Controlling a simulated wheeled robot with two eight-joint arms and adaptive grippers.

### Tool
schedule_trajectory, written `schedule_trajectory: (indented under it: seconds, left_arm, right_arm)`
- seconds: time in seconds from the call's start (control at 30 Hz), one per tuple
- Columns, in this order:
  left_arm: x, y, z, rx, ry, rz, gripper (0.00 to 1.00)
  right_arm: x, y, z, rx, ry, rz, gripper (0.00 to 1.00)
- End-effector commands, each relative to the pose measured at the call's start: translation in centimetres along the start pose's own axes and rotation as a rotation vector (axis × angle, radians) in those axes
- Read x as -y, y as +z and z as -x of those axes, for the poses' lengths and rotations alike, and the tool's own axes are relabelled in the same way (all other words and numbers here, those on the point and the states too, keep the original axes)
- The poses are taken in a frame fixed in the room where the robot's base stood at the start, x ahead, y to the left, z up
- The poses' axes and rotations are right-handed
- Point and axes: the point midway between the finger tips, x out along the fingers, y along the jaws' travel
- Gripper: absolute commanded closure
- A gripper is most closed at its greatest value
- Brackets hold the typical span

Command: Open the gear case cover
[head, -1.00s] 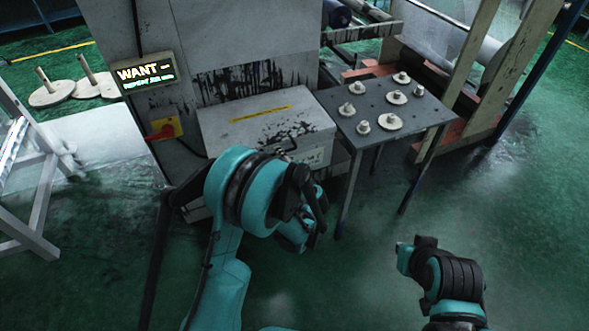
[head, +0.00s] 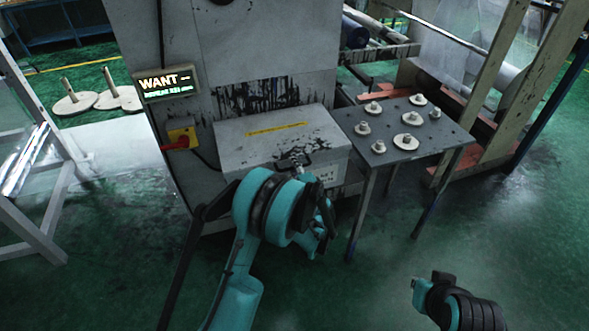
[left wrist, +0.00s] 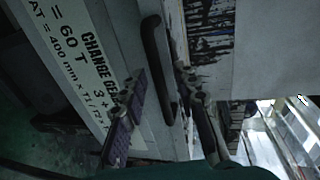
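The gear case (head: 237,166) is a pale grey box against the machine. Its flat cover (head: 290,133) is down and has a yellow strip and dark stains. A black bar handle (left wrist: 155,60) shows in the left wrist view, beside a white panel with "CHANGE GEAR" lettering (left wrist: 85,60). My left gripper (left wrist: 161,72) is open, with one finger on each side of the handle; I cannot tell whether they touch it. In the head view my left gripper (head: 295,162) is at the case's front edge, partly hidden by my arm. My right gripper (head: 420,286) is low at right, away from the case; its fingers are unclear.
A dark perforated table (head: 386,150) with several pale discs stands close to the case's right. A red switch (head: 180,142) and a lit "WANT" sign (head: 167,83) are on the left. A white frame (head: 40,215) stands far left. The floor at front right is clear.

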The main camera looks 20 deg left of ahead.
Motion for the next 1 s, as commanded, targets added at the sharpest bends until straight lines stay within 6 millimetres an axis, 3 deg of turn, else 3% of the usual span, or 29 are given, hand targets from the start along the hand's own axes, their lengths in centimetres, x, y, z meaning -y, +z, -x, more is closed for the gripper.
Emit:
schedule_trajectory:
  seconds: [0.1, 0.2, 0.5, 0.67, 0.87, 1.0]
  left_arm:
    - [0.0, 0.0, 0.0, 0.0, 0.0, 0.0, 0.73]
    - [0.0, 0.0, 0.0, 0.0, 0.0, 0.0, 0.99]
    - [0.2, 0.0, 0.1, 0.0, 0.003, 0.001, 1.0]
    - [1.4, 0.0, 0.4, 0.0, 0.029, 0.001, 1.0]
    - [5.1, 0.0, 1.0, -0.001, 0.116, 0.002, 1.0]
    - [8.8, 0.1, 1.2, 0.0, 0.214, 0.002, 1.0]
  right_arm:
    - [0.0, 0.0, 0.0, 0.0, 0.0, 0.0, 1.0]
    - [0.0, 0.0, 0.0, 0.0, 0.0, 0.0, 1.0]
    - [0.0, -0.1, 0.1, 0.0, 0.0, 0.0, 1.0]
    - [0.0, -0.8, 1.1, 0.0, 0.0, 0.0, 1.0]
    - [0.0, -2.8, 3.9, 0.0, 0.0, 0.0, 1.0]
    - [0.0, -4.8, 6.8, 0.0, 0.0, 0.0, 1.0]
